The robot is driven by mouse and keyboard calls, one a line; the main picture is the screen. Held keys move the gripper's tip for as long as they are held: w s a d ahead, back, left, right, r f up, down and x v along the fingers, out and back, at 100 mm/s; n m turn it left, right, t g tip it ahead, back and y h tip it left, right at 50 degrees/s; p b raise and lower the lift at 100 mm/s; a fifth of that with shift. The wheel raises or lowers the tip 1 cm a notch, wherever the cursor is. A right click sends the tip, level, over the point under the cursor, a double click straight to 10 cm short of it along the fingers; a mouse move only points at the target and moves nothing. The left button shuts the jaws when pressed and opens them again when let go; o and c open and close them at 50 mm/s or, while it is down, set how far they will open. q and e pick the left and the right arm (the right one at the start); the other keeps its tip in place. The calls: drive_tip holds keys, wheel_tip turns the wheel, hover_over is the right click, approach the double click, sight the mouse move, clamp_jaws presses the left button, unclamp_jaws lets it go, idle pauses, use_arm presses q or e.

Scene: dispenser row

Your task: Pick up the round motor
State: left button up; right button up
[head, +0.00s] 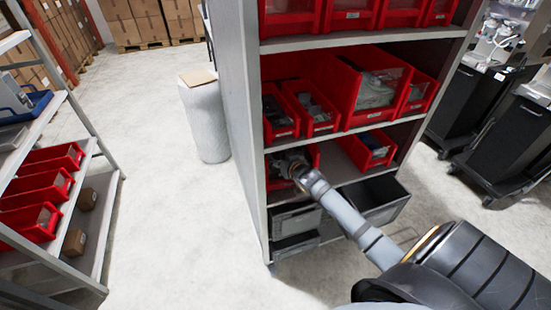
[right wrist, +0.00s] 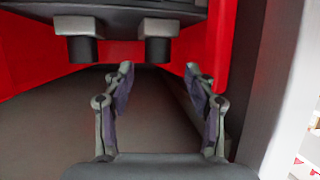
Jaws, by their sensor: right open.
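My right gripper (head: 298,170) reaches into a red bin (head: 313,153) on the lower shelf in the head view. In the right wrist view the right gripper (right wrist: 158,72) is open, with its two fingers apart and nothing between them. Two grey blocks with dark round ends (right wrist: 157,40) show side by side beyond the fingertips. I cannot tell whether either is the round motor. Red bin walls (right wrist: 221,45) stand on both sides of the fingers. In the head view the gripper and arm partly hide the bin's contents. My left gripper is not in view.
Another red bin (head: 368,149) stands to the right on the same shelf. Several red bins with parts (head: 310,105) fill the shelf above. Open dark drawers (head: 378,197) sit below. The grey rack side panel (head: 240,110) is close on the left.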

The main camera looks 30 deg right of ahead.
sight(276, 152)
drive_tip(key=shift+x, duration=2.75)
drive_tip(key=shift+s+d+r, duration=0.1)
drive_tip(key=shift+d, duration=0.05)
drive_tip(key=shift+c, duration=1)
clamp_jaws()
